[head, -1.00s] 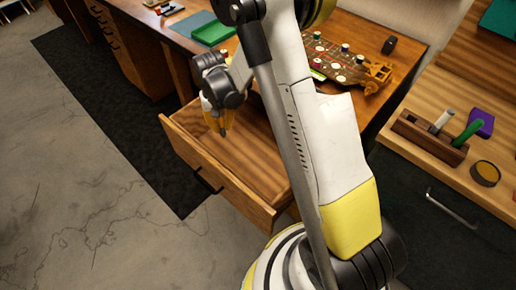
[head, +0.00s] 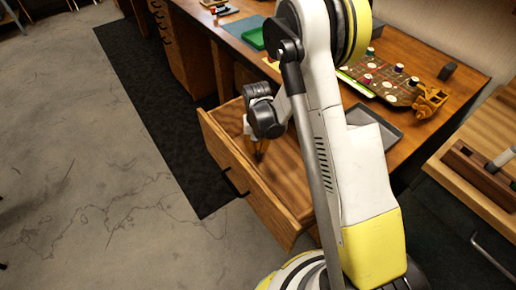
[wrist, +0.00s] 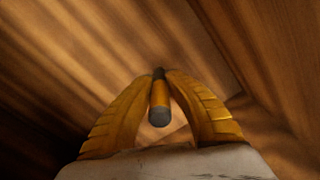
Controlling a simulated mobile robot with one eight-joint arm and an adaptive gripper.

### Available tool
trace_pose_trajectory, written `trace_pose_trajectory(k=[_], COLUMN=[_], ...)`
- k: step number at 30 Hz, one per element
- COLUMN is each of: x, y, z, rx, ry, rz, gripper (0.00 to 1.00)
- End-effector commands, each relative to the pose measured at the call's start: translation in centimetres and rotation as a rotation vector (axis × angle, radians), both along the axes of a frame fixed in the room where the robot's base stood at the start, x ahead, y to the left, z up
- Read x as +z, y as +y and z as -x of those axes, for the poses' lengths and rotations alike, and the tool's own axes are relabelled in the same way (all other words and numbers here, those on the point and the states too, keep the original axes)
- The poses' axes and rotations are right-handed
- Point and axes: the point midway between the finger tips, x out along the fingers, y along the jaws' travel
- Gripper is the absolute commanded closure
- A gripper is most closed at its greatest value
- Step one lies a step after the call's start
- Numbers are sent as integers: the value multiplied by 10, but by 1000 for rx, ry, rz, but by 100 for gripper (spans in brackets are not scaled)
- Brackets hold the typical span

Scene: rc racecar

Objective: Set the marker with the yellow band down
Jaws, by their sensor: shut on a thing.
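My gripper (wrist: 162,85) is shut on the marker with the yellow band (wrist: 159,101). In the wrist view the marker shows a dark grey end toward the camera and a yellow-orange band behind it, between the two yellow fingers. Wood grain lies beyond it. In the head view my gripper (head: 259,152) points down over the open wooden drawer (head: 222,158). The marker is too small and hidden there to make out. I cannot tell whether its far end touches the drawer floor.
The desk above the drawer holds a grey tray (head: 374,122), a board with several coloured pieces (head: 385,80), a dark block (head: 447,72) and a green tray (head: 254,39). A wooden holder (head: 480,172) stands on the bench at right. The drawer floor looks mostly bare.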

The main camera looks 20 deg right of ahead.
Motion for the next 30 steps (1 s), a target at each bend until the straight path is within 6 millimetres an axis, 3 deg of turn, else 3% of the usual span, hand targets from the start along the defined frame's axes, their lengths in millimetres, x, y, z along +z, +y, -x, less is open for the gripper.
trace_pose_trajectory(k=[2, 3, 4, 16, 30], x=[-4, -3, -2, 4, 102], y=[0, 0, 0, 0, 2], z=[0, 0, 0, 0, 1], rx=[0, 0, 0, 0, 0], ry=[0, 0, 0, 0, 0], rz=[0, 0, 0, 0, 0], gripper=[100, 73, 64, 64, 64])
